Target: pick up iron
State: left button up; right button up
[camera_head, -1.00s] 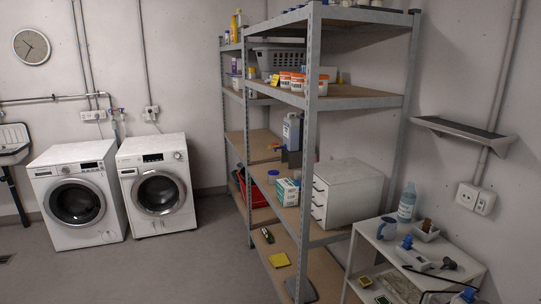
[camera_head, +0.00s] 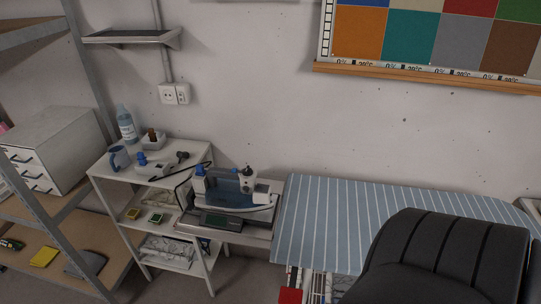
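A blue and white iron (camera_head: 236,192) rests on a grey stand (camera_head: 212,221) at the left end of the ironing board (camera_head: 345,215). The board has a blue and white striped cover. The iron looks level, with its soleplate down, and its body is dark blue with pale parts on top. Neither of my grippers is in view, and nothing is touching the iron.
A black ribbed padded object (camera_head: 440,262) covers the lower right, in front of the board. A metal rack stands far left.

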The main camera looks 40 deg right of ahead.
aim_at(221, 190)
jog(key=z, duration=1.1)
